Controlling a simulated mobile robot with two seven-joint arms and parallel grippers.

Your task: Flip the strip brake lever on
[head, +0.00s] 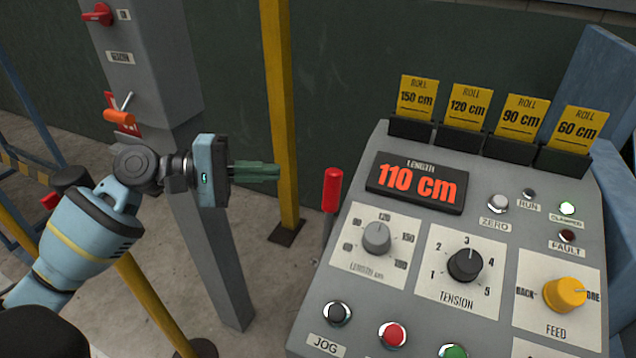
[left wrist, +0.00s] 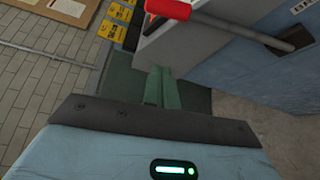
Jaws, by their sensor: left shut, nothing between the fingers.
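A lever with a red grip (head: 333,190) on a grey rod stands nearly upright at the left side of the grey console. In the left wrist view its red grip (left wrist: 168,9) and rod cross the top. I see no readable label naming it. My left gripper (head: 277,172) is left of the red grip, with its green fingers pointing toward it. The fingers are shut and empty, apart from the grip; they also show in the left wrist view (left wrist: 160,86). My right gripper is not in view.
The console has a length display (head: 417,184), a tension knob (head: 465,265), a yellow feed knob (head: 565,294) and yellow roll cards (head: 416,97). A yellow post (head: 279,110) stands behind my gripper. A grey cabinet (head: 150,60) with an orange-handled lever (head: 118,117) is at the back left.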

